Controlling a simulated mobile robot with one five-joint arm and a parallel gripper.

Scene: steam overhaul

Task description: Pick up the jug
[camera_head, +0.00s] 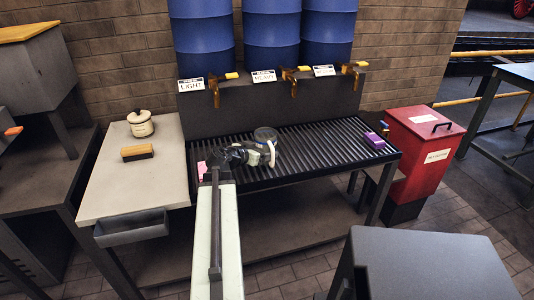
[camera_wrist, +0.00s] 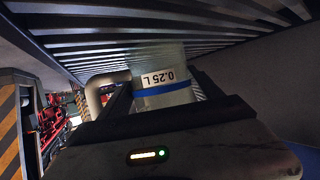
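The jug (camera_head: 265,134) is a small clear vessel with a pale curved handle, and it appears to stand on the slatted grate (camera_head: 325,150). In the wrist view the jug (camera_wrist: 163,84) appears upside down, with a blue band and a "0.25 L" label. My gripper (camera_head: 250,153) is at the jug's near left side. In the wrist view its dark fingers lie on both sides of the jug, close to its wall. Whether they press on it is hidden. The handle (camera_wrist: 100,92) shows left of the fingers.
Blue drums (camera_head: 272,40) with brass taps (camera_head: 291,82) stand behind the grate. A purple block (camera_head: 374,140) lies at its right end, beside a red bin (camera_head: 424,150). A pale side table (camera_head: 125,190) holds a lidded pot (camera_head: 140,124) and a brush (camera_head: 137,153). The middle right of the grate is clear.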

